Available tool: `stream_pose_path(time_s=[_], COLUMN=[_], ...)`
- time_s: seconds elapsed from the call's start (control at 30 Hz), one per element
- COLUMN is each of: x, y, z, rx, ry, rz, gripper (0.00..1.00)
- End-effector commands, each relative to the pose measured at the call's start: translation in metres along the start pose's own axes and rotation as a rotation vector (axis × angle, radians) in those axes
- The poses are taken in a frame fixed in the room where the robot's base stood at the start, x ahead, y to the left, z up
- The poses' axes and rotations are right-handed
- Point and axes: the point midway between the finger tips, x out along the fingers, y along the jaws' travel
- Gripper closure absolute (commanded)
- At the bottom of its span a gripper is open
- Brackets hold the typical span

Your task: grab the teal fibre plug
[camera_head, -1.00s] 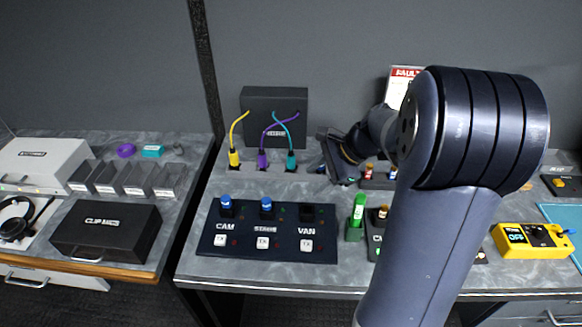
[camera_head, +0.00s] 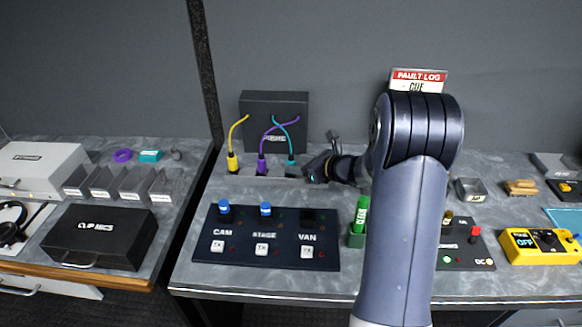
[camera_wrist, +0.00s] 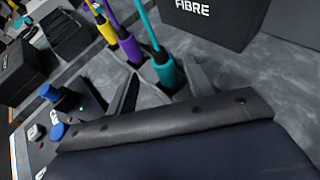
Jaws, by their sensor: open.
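The teal fibre plug (camera_head: 291,161) stands upright at the right end of a row of three plugs in front of the black fibre box (camera_head: 274,117). Its teal cable rises and crosses the purple one. My gripper (camera_head: 308,170) is just right of the teal plug, low over the bench. In the wrist view the teal plug (camera_wrist: 169,72) appears between my two open, dark fingers (camera_wrist: 163,90). I cannot tell whether either finger touches it. The fingers hold nothing that I can see.
The purple plug (camera_head: 262,163) and yellow plug (camera_head: 233,161) stand to the left. Black clip mics case (camera_head: 103,238) sits on the left bench.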

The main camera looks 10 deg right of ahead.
Motion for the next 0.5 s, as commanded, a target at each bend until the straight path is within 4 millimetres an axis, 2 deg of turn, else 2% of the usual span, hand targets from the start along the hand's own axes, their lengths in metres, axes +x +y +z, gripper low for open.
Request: stream_pose_path(time_s=[0.27,0.5], x=[0.021,0.052], y=[-0.001,-0.004], z=[0.001,0.0], rx=[-0.001,-0.001], ry=[0.0,0.0], rz=[0.002,0.003], gripper=[0.5,0.5])
